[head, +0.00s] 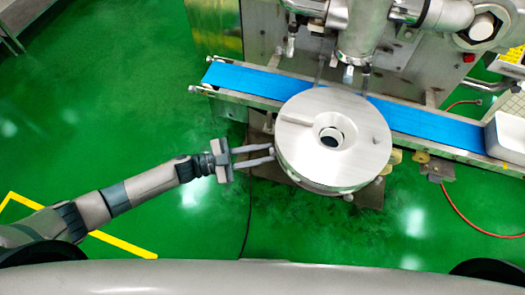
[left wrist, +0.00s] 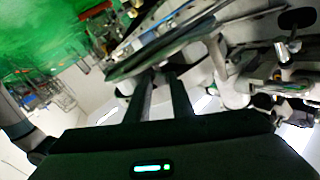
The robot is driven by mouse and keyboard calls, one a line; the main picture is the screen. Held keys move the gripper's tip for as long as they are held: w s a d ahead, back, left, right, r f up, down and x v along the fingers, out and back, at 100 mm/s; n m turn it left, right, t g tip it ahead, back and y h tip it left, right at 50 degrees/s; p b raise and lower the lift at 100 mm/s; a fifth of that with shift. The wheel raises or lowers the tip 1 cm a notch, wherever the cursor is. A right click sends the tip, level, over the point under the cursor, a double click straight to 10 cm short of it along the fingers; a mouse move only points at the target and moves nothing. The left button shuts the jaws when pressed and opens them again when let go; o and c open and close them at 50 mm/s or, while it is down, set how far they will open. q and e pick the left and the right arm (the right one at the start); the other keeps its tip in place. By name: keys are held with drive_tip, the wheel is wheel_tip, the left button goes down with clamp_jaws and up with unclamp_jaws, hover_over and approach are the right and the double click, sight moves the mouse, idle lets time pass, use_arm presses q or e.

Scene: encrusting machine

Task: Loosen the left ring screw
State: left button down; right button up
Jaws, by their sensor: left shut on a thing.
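The round metal disc (head: 355,135) with a central hole sits on the machine, in front of the blue belt. My left gripper (head: 272,154) reaches in from the left, with its two fingertips at the disc's left edge. It is shut on a small part there, which I take to be the left ring screw; the fingers and rim mostly hide it. In the left wrist view the two dark fingers (left wrist: 163,78) point at the machine just below a thin plate edge, and the screw's shape cannot be made out. My right gripper is not in view.
The blue conveyor belt (head: 245,80) runs behind the disc, with a white tray (head: 507,135) on its right end. A metal nozzle assembly (head: 358,35) stands above and behind the disc. A red hose (head: 462,215) lies at right. The green floor in front is clear.

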use_arm(q)
drive_tip(key=shift+f+n, duration=0.1)
drive_tip(key=shift+n, duration=0.3)
drive_tip(key=c, duration=1.5)
unclamp_jaws()
drive_tip(key=shift+c, duration=0.2)
drive_tip(key=shift+a, duration=0.1)
drive_tip(key=b+v, duration=0.6)
drive_tip(key=v, duration=1.1)
drive_tip(key=shift+b, duration=0.4)
drive_tip(key=shift+s+a, duration=0.1)
drive_tip(key=shift+a, duration=0.05)
